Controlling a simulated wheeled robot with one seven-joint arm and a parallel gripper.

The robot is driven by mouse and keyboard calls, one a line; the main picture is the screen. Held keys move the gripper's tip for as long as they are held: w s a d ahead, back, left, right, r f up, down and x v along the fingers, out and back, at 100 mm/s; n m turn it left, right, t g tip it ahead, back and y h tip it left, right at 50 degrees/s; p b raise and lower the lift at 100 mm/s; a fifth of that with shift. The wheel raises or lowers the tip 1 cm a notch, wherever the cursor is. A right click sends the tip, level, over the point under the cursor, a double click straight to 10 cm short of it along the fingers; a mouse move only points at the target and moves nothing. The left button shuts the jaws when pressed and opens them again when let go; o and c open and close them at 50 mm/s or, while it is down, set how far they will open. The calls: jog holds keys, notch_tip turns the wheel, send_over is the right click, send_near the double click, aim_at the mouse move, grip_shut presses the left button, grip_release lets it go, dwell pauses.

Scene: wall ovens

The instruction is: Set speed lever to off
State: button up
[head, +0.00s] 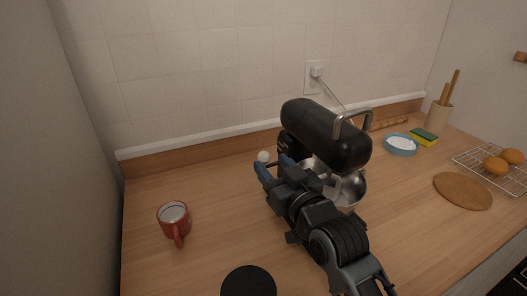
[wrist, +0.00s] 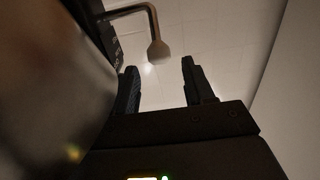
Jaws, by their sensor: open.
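A black stand mixer (head: 322,130) with a steel bowl (head: 352,190) stands on the counter near the back wall. Its speed lever shows in the wrist view as a bent metal rod with a pale knob (wrist: 158,52), coming from the dark mixer side (wrist: 88,22) at upper left. In the head view a pale knob (head: 263,157) shows just left of the mixer, beyond my fingertips. My gripper (head: 273,168) is open at the mixer's left side. In the wrist view the knob lies ahead of and between the fingers (wrist: 162,82), apparently not gripped. My arm hides part of the mixer and bowl.
A red mug (head: 174,222) stands at left and a black disc (head: 248,281) lies at the front. At right are a blue bowl (head: 400,145), a sponge (head: 424,137), a round board (head: 462,191) and a rack (head: 477,157). The counter between mug and mixer is clear.

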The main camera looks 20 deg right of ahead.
aim_at(266, 158)
jog(key=shift+w+p, duration=0.35)
jog(key=shift+w, duration=2.3)
jog(key=shift+c, duration=0.3)
jog(key=shift+a, duration=0.1)
grip_shut()
